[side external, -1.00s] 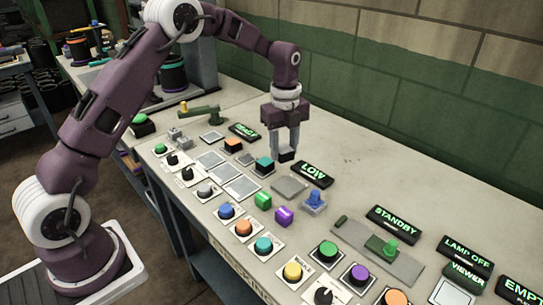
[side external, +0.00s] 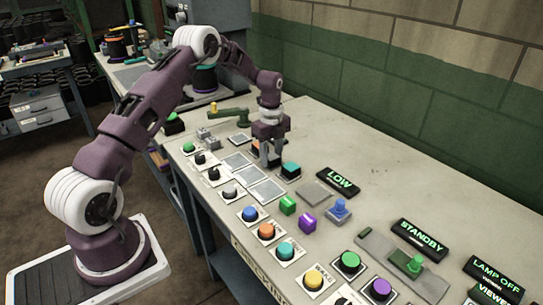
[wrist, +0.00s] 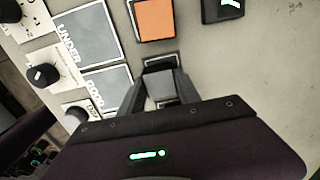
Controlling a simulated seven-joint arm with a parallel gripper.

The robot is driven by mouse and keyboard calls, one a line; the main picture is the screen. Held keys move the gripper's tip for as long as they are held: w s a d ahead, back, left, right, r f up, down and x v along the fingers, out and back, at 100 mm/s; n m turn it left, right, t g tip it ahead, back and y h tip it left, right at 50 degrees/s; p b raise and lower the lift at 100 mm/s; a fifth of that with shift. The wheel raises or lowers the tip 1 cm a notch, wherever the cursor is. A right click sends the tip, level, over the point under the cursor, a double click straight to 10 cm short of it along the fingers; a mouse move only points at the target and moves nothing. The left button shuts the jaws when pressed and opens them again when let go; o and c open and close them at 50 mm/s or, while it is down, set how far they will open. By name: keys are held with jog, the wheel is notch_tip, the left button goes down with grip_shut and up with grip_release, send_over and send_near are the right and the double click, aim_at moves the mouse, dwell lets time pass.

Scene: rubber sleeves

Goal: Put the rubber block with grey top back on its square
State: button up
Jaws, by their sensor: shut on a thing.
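The rubber block with the grey top (wrist: 160,87) is between the two fingers of my gripper (wrist: 161,96) in the wrist view, and the gripper is shut on it. A dark patch with a pale edge (wrist: 160,62) shows just beyond the block; I cannot tell how much of it is the square. In the side external view my gripper (side external: 270,164) points down at the row between the orange-topped block (side external: 255,147) and the teal-topped block (side external: 291,170). The fingers hide the held block there. I cannot tell whether it touches the bench.
The orange-topped block also shows close ahead in the wrist view (wrist: 155,19). Flat grey plates (side external: 266,190) lie in front of the gripper, with knobs (side external: 230,192) beyond them. A LOW display (side external: 338,181) stands to the right.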

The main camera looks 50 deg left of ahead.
aim_at(271, 156)
jog(key=o, duration=1.3)
jog(key=shift+f, duration=0.1)
jog(key=shift+c, duration=0.2)
notch_tip(271, 156, up, 12)
jog(key=s+d+r+n+t, duration=0.1)
jog(key=s+d+r+n, duration=0.3)
jog(key=d+r, duration=0.45)
jog(key=s+d+r+n+t, duration=0.2)
jog(key=s+d+r+n, duration=0.35)
jog(key=s+r, duration=0.4)
jog(key=s+d+f+n+t, duration=0.1)
jog(key=s+d+f+n, duration=0.1)
jog(key=s, duration=0.7)
jog(key=s+d+f+n+t, duration=0.1)
jog(key=s+d+n, duration=0.4)
jog(key=s, duration=0.5)
jog(key=shift+s+f+n+t, duration=0.3)
jog(key=shift+f+n, duration=0.1)
jog(key=shift+n, duration=0.35)
